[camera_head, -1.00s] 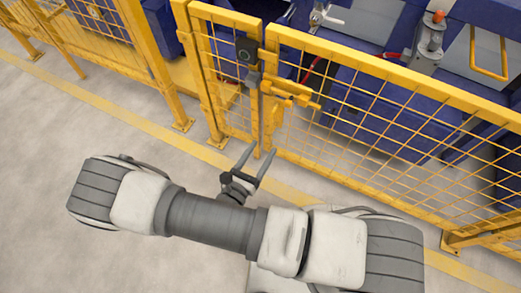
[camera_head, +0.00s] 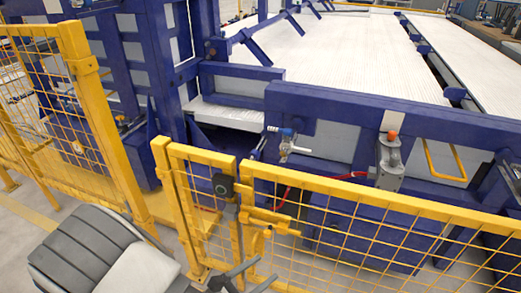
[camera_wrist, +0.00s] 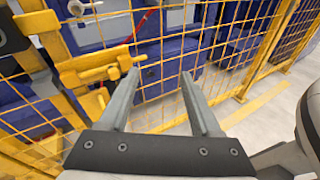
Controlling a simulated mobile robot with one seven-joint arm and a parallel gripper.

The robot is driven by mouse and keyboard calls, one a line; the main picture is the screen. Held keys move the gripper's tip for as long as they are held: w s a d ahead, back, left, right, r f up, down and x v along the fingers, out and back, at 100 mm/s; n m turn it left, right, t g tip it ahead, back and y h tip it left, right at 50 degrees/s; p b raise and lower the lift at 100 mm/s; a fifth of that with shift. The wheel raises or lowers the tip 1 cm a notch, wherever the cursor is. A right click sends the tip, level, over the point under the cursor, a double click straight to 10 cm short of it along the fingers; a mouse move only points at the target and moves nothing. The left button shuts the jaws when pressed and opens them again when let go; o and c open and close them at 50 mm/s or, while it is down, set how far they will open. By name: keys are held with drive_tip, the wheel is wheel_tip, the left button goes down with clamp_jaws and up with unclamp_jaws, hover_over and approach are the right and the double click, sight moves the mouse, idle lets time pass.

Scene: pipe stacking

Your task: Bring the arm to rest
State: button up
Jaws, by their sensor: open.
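My gripper (camera_head: 265,269) shows at the bottom edge of the head view, just below the yellow gate latch (camera_head: 265,218). In the wrist view my gripper (camera_wrist: 160,74) has two grey fingers spread wide, with nothing between them. The fingers point toward the yellow mesh fence (camera_wrist: 165,105), and the latch (camera_wrist: 90,68) is to their upper left. I cannot tell whether the left fingertip touches the latch. Part of my grey and white arm shows at the lower left of the head view; the rest is below the frame.
The yellow mesh fence (camera_head: 390,232) runs across the front, with a gate (camera_head: 205,195) in it. Behind it stand blue machine frames (camera_head: 360,115) and a long white ribbed bed (camera_head: 350,50). In the wrist view, bare floor (camera_wrist: 275,125) shows at the right.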

drive_tip(key=s+d+r+m+g+y, duration=0.25)
drive_tip(key=d+r+m+y, duration=0.2)
drive_tip(key=r+m, duration=0.35)
drive_tip(key=s+d+r+m+g+y, duration=0.25)
drive_tip(key=d+r+m, duration=0.25)
drive_tip(key=r+m, duration=0.3)
drive_tip(key=s+d+r+m+g+y, duration=0.2)
drive_tip(key=d+r+m+g+y, duration=0.15)
drive_tip(key=r+m, duration=0.45)
wheel_tip(320, 180, up, 19)
drive_tip(key=s+d+m+t+y+p, duration=0.1)
drive_tip(key=t+p, duration=0.2)
drive_tip(key=p, duration=1.1)
drive_tip(key=shift+d+r, duration=0.15)
drive_tip(key=shift+d, duration=0.1)
